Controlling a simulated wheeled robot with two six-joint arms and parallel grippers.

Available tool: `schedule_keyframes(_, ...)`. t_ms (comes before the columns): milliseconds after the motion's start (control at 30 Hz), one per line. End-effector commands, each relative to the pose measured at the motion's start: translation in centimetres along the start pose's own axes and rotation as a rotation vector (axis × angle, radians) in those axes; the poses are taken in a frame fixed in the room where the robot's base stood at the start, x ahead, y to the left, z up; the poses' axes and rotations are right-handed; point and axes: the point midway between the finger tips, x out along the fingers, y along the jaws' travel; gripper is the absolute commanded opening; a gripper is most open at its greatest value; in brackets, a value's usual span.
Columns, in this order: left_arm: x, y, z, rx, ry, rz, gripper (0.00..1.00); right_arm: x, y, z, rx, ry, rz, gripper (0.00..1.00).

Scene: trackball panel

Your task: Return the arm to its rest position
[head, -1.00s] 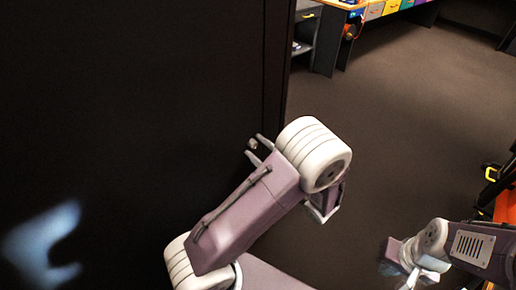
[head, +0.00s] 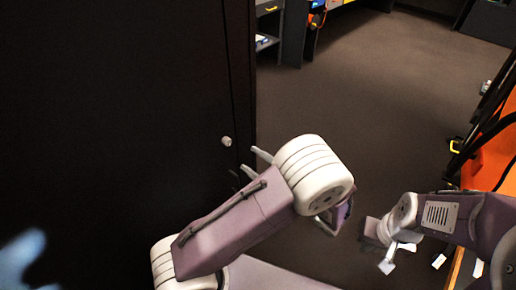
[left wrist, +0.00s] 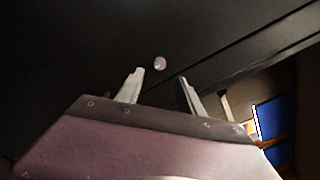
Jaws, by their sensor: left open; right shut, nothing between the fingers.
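My left arm reaches up from the bottom of the head view, bent at a white ribbed joint. My left gripper (head: 249,160) is open and empty, beside a dark panel (head: 120,100). A small round pale knob (head: 227,141) on the panel is just beyond the fingertips, apart from them in the head view. In the left wrist view the knob (left wrist: 160,63) shows between and beyond the two open fingers (left wrist: 160,77). My right gripper (head: 386,252) is at lower right, shut and empty, above the floor; its fingertips are small in view.
The tall dark panel fills the left side, its edge close to my left gripper. Open brown floor (head: 380,100) lies to the right. An orange surface (head: 490,155) with a dark frame stands at the right edge. Shelving (head: 290,35) is at the back.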

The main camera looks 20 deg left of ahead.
Motion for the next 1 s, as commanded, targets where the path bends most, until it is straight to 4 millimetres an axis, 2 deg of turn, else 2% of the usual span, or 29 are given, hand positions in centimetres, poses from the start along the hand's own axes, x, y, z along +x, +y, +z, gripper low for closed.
schedule_keyframes(167,0.1,0.0,0.0,0.000,0.000,0.003,0.45,0.0,0.0,0.0,0.000,0.000,0.000,0.00)
schedule_keyframes(267,1.3,1.7,0.7,0.013,-0.004,0.107,0.45,0.0,0.0,0.0,0.000,0.000,0.000,0.00)
schedule_keyframes(367,3.2,6.8,2.4,0.021,0.008,0.411,0.45,0.0,0.0,0.0,0.000,0.000,0.000,0.00)
schedule_keyframes(433,3.0,11.5,3.6,-0.021,0.043,0.703,0.45,0.0,0.0,0.0,0.000,0.000,0.000,0.00)
schedule_keyframes(500,1.3,15.2,3.9,-0.125,0.104,0.994,0.45,0.0,0.0,0.0,0.000,0.000,0.000,0.00)
schedule_keyframes(600,-1.7,17.1,2.9,-0.346,0.202,1.302,0.45,0.0,0.0,0.0,0.000,0.000,0.000,0.00)
schedule_keyframes(700,-3.3,16.0,1.3,-0.636,0.294,1.498,0.45,0.0,0.0,0.0,0.000,0.000,0.000,0.00)
schedule_keyframes(800,-2.7,13.4,0.0,-0.974,0.359,1.591,0.45,0.0,0.0,0.0,0.000,0.000,0.000,0.00)
schedule_keyframes(833,-2.3,12.2,0.3,-1.052,0.371,1.598,0.45,-0.7,0.0,-0.1,0.000,-0.001,0.000,0.00)
schedule_keyframes(900,-2.6,9.8,2.7,-1.012,0.372,1.596,0.45,-4.4,-0.1,-0.4,0.000,-0.001,0.000,0.00)
schedule_keyframes(1000,-2.6,7.6,4.7,-1.010,0.372,1.596,0.45,-7.3,-0.1,-0.8,0.000,0.001,0.000,0.00)
